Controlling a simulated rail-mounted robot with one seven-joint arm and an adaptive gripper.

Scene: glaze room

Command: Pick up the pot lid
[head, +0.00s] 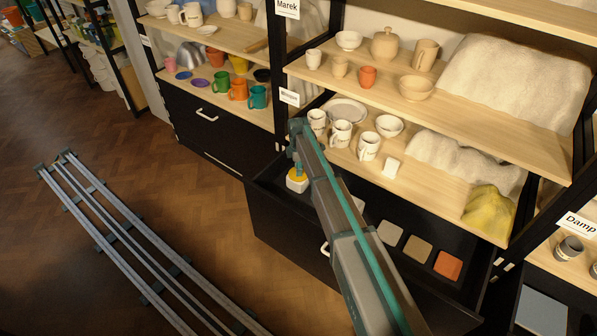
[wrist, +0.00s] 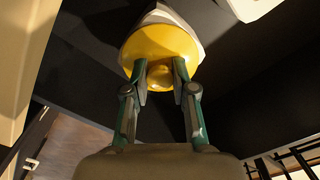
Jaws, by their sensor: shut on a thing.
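The pot lid (wrist: 160,42) is yellow and round with a small knob, and fills the upper middle of the wrist view. My gripper (wrist: 161,72) is shut on the knob, one finger on each side. A white body (wrist: 190,16) shows behind the lid's rim; I cannot tell whether the lid touches it. In the head view, the yellow lid (head: 297,174) is small, with white below it, under my gripper (head: 296,163) at the left end of an open black drawer. My arm hides part of the drawer.
The open drawer (head: 285,222) holds several square tiles, including an orange one (head: 448,264). Rails (head: 140,240) run along the open floor at left.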

